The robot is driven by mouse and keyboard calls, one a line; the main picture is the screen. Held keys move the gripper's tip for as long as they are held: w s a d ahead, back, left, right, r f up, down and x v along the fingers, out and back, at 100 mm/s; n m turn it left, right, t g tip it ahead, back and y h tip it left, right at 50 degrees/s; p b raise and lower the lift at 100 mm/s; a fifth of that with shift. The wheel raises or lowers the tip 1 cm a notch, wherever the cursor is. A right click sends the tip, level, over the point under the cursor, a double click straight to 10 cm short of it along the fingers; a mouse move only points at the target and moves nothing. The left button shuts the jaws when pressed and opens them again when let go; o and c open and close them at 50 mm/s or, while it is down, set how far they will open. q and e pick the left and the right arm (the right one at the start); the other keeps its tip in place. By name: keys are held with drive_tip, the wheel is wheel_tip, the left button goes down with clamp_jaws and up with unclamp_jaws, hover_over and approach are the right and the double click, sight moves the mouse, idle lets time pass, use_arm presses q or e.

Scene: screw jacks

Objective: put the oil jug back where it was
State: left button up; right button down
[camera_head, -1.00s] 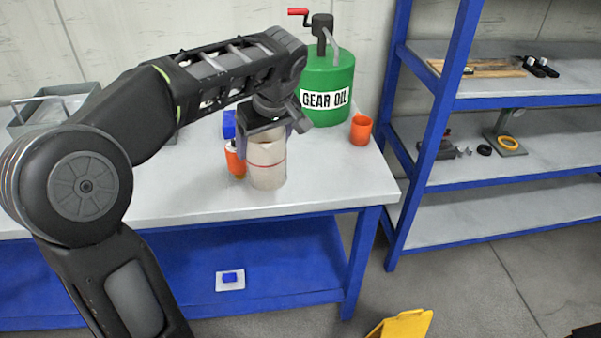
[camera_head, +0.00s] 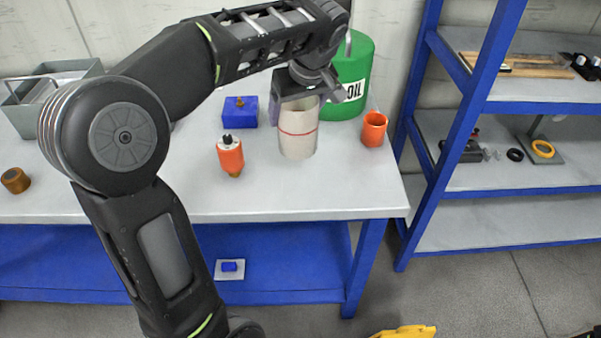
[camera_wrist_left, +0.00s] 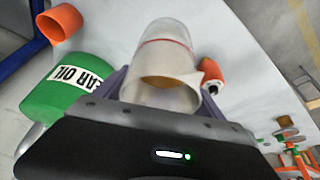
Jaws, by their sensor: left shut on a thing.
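The oil jug (camera_head: 298,132) is a pale, translucent cylinder with a red line around it. It is upright over the right part of the workbench (camera_head: 300,197), in front of the green gear oil drum (camera_head: 352,78). My left gripper (camera_head: 306,93) is shut on the jug near its top. In the left wrist view the jug (camera_wrist_left: 162,75) sits between the fingers, with amber colour inside it. I cannot tell whether its base touches the bench. My right gripper is in neither view.
An orange cup (camera_head: 374,129) stands right of the jug. A grey bin (camera_head: 30,115) and a brown part (camera_head: 15,181) are farther left. A blue-framed shelf (camera_head: 497,106) stands right. The bench front is clear.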

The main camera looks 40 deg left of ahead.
sight(307, 115)
use_arm(q)
drive_tip(key=shift+w+f, duration=0.15)
drive_tip(key=shift+f, duration=3)
drive_tip(key=shift+f+p, duration=0.3)
drive_tip(key=shift+f, duration=1.55)
drive_tip(key=shift+f, duration=0.2)
drive_tip(key=o, duration=2)
drive_tip(key=shift+r, duration=0.15)
drive_tip(key=shift+r, duration=0.15)
drive_tip(key=v, duration=1.1)
drive_tip(key=shift+d+r+b, duration=0.15)
drive_tip(key=shift+r+b, duration=0.2)
